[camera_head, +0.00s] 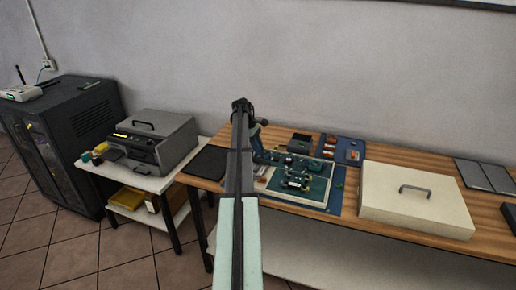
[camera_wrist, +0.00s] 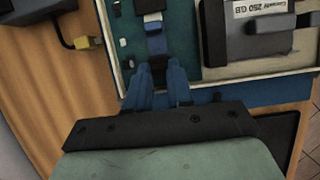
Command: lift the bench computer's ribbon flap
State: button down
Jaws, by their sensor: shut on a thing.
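The bench computer is an open green board in a pale tray (camera_head: 300,182) on the wooden bench. In the wrist view its green board (camera_wrist: 188,45) fills the top middle. A narrow blue ribbon flap (camera_wrist: 156,45) with a white band runs down the board to a dark end. My gripper (camera_wrist: 164,72) has its blue fingers closed around that dark lower end, at the tray's near edge. The fingers hide part of the flap, and I cannot tell how far it is raised. In the head view my arm hides the place of contact.
A drive labelled 250 GB (camera_wrist: 262,30) lies right of the flap. A cable with a yellow plug (camera_wrist: 88,42) lies left of the tray. A cream lid with a handle (camera_head: 415,200) stands right on the bench. A grey case (camera_head: 153,140) sits on a side table.

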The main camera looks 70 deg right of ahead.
jog(key=shift+w, duration=0.1)
jog(key=g, duration=0.1)
jog(key=w+g, duration=0.1)
jog(key=g, duration=0.1)
jog(key=shift+w+f+g, duration=0.1)
jog(key=shift+f+g, duration=0.05)
jog(key=shift+g, duration=0.15)
jog(key=shift+w+f+g, duration=0.15)
jog(key=shift+w+g, duration=0.15)
jog(key=shift+g, duration=0.8)
jog(key=shift+w+f+g, duration=0.15)
jog(key=shift+w+g, duration=0.15)
jog(key=shift+g, duration=0.8)
jog(key=c, duration=1)
grip_release()
jog(key=shift+s, duration=0.1)
